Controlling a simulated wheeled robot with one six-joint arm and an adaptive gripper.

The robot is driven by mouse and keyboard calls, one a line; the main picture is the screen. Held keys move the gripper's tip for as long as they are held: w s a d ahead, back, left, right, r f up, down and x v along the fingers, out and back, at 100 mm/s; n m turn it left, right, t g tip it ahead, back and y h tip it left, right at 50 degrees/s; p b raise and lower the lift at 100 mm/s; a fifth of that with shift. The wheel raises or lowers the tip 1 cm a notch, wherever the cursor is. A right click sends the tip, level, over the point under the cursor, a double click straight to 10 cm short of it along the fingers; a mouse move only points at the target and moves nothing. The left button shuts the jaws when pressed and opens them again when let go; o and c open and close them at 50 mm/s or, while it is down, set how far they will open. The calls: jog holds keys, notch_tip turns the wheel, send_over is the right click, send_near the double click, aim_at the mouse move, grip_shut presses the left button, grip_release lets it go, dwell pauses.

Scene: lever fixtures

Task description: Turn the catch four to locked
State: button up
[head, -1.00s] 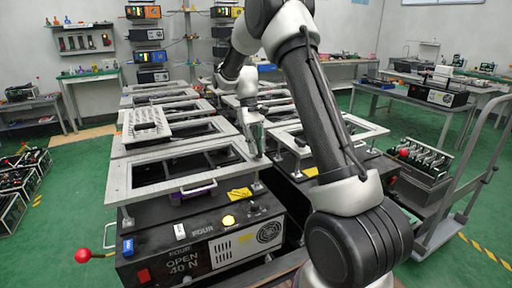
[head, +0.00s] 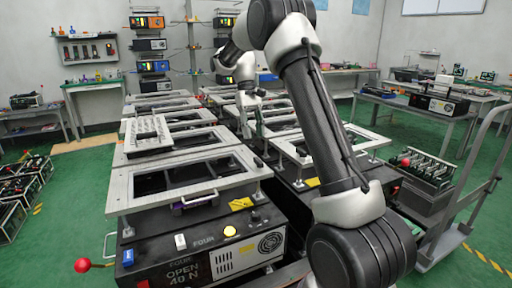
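The near black fixture marked FOUR and OPEN 40 N (head: 190,262) stands at the lower left of the head view. A lever with a red ball end (head: 82,265) sticks out from its left side. A pale metal frame (head: 118,196) is raised on posts above it. My gripper (head: 252,132) is small and far off, pointing down beyond the right back corner of this frame, well apart from the red ball. Its fingers are too small and partly lost against the frames behind to tell open from shut. The arm crosses the right half of the view.
More framed fixtures stand in rows behind. A similar framed fixture (head: 367,139) stands to the right, partly hidden by my arm. A trolley (head: 470,200) with a lever rack (head: 425,168) is at the right. Green floor is open to the left of fixture four.

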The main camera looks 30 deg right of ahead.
jog(key=shift+v, duration=1.45)
